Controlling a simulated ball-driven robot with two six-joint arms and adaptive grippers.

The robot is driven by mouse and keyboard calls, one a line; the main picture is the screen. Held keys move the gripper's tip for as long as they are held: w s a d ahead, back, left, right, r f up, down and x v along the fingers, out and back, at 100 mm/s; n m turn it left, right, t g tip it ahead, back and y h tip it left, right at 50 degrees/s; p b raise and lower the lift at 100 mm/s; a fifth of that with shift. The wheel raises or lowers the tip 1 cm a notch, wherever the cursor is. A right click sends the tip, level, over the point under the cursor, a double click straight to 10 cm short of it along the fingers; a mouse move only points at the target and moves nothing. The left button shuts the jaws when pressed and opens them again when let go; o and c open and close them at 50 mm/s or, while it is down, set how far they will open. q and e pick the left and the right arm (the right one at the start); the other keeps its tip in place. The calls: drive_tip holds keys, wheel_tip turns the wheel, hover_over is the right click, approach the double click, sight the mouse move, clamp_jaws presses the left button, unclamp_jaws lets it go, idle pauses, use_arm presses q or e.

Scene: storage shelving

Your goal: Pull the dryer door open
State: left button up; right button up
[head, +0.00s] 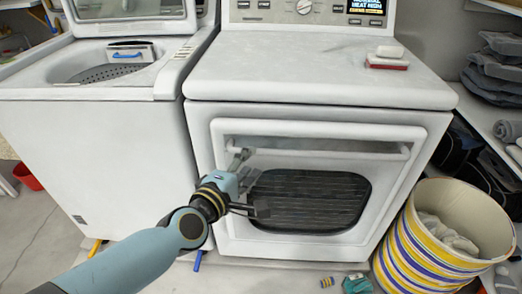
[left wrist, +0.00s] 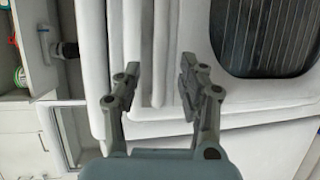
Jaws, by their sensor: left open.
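The white dryer (head: 320,80) stands in the middle of the head view. Its door (head: 375,215) looks shut, with a dark ribbed window (head: 310,200). A white horizontal bar handle (head: 330,152) runs across the door's top. My left gripper (head: 252,182) is open and empty in front of the door's left part. Its upper finger is near the handle's left end; whether they touch I cannot tell. In the left wrist view my left gripper's spread fingers (left wrist: 160,72) face white vertical strips, and the window (left wrist: 265,35) is at upper right. My right gripper is not in view.
A white top-loading washer (head: 95,150) with its lid up stands left of the dryer. A striped basket (head: 420,245) stands on the floor at right, beside small items (head: 356,284). A soap-like block (head: 387,60) lies on the dryer. Shelves with folded cloth (head: 495,75) are at right.

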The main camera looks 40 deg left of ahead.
sight(258, 154)
use_arm(q)
drive_tip(key=x, duration=0.6)
drive_tip(key=shift+w+f, duration=0.1)
drive_tip(key=shift+w, duration=0.1)
clamp_jaws()
